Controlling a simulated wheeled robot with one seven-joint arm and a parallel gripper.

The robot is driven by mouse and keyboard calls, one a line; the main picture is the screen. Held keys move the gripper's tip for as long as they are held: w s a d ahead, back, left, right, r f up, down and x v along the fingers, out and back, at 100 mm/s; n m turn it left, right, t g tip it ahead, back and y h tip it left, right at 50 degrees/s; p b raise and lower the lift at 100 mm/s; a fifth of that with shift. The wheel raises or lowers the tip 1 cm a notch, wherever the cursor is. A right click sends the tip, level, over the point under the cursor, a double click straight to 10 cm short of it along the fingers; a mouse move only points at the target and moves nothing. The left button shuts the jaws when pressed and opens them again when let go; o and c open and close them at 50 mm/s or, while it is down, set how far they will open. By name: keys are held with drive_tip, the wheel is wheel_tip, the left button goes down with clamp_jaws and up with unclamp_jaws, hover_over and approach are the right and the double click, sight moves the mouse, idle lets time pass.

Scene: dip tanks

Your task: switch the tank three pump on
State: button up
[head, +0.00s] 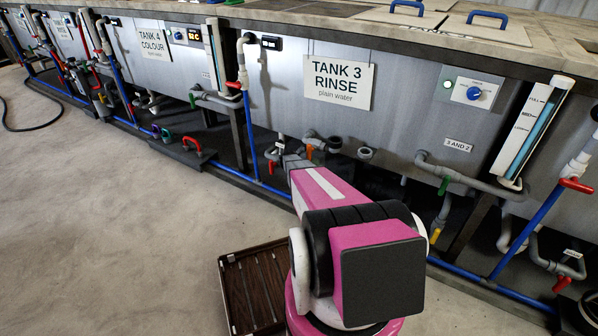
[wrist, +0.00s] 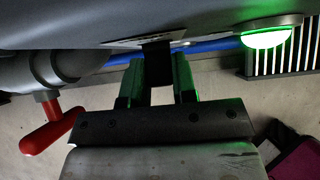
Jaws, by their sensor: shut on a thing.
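The tank three front bears the sign "TANK 3 RINSE" (head: 338,83). To its right is a small panel (head: 458,92) with a blue knob (head: 474,93) and a green lamp (head: 447,84); its small print is unreadable. In the wrist view my gripper (wrist: 158,68) is shut on a dark narrow handle (wrist: 157,49) below a grey surface with a label plate. A green lamp (wrist: 265,39) glows to the right of it. In the head view my arm reaches low toward the tank front, and its jaws are not clear there. I cannot tell the handle's setting.
A red valve handle (wrist: 50,128) on a grey pipe is close left of my gripper in the wrist view. Pipes and coloured valves run along the tank bases. A brown tray (head: 252,288) lies on the floor beside my arm. Open floor is at the left.

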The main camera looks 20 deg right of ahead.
drive_tip(key=shift+r+g+y, duration=0.1)
drive_tip(key=shift+g+y, duration=0.2)
idle(0.4)
drive_tip(key=o, duration=0.9)
drive_tip(key=shift+s+a+r, duration=0.15)
drive_tip(key=shift+s+r, duration=0.05)
drive_tip(key=shift+r, duration=0.2)
drive_tip(key=s+a, duration=0.2)
drive_tip(key=a, duration=0.1)
drive_tip(key=s+a, duration=0.5)
drive_tip(key=a, duration=0.1)
drive_tip(key=shift+s+a+r, duration=0.1)
drive_tip(key=shift+s+a, duration=0.05)
drive_tip(key=shift+a, duration=0.15)
drive_tip(key=shift+s, duration=0.1)
